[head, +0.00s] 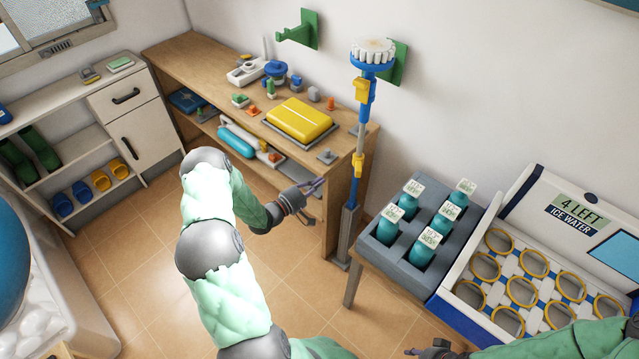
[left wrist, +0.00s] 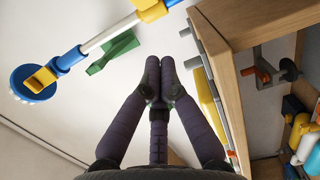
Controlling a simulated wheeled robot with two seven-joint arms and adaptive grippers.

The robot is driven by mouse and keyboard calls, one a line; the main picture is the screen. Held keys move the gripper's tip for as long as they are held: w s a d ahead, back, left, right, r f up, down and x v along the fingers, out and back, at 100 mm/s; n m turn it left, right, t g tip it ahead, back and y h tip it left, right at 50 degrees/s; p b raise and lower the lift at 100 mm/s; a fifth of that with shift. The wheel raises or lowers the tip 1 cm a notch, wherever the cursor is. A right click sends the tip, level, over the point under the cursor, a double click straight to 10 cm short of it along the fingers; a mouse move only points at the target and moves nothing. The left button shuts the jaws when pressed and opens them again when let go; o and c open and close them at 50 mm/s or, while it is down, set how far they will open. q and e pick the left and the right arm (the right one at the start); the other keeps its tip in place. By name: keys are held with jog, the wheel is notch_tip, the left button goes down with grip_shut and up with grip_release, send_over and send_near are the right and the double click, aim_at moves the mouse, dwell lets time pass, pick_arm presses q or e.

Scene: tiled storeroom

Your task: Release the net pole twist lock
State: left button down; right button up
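The net pole (head: 364,125) stands upright against the end of the wooden bench, with blue and grey sections and yellow collars. One yellow collar (head: 361,90) is high on it, below the round white and blue head (head: 372,52). In the left wrist view the pole (left wrist: 105,35) crosses the upper left, with a yellow part at the top edge (left wrist: 150,10). My right gripper (head: 432,351) is at the bottom edge, mostly cut off.
The wooden bench (head: 190,60) holds a yellow case (head: 299,119) and small items. Green wall hooks (head: 310,30) are above. Right of the pole stand a grey bottle rack (head: 385,255) and an ice water box (head: 515,210). The tiled floor (head: 140,270) left of my arm is clear.

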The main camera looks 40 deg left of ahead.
pick_arm(q)
jog(key=b, duration=0.1)
send_near(355, 167)
jog(key=w+a, duration=0.2)
jog(key=w, duration=0.1)
jog(key=w+d, duration=0.1)
jog(key=w+d+b, duration=0.1)
jog(key=d, duration=0.1)
jog(key=shift+w+f, duration=0.25)
jog(key=shift+w, duration=0.05)
